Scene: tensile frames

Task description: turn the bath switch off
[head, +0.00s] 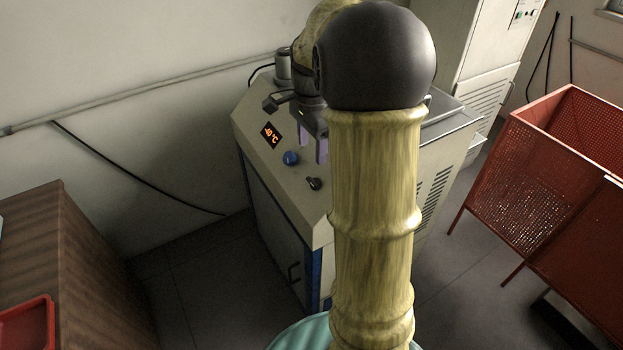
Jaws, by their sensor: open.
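The bath (265,160) is a cream cabinet with blue trim, and its sloped panel faces me. A lit display (271,135) on the panel reads about -40 °C in orange. A round blue knob (290,158) sits below it, and a small black switch (314,184) sits lower right. I cannot tell the black switch's setting. My gripper (313,148) has purplish fingers, is open, and hangs over the panel just above the black switch and right of the blue knob. It appears apart from both. My arm hides the cabinet's right part.
A brown wooden table (75,270) with a red tray (28,325) stands at lower left. A red mesh bin (530,190) stands at right, and a tall pale cabinet (490,50) is behind. The grey floor (200,285) between table and bath is clear.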

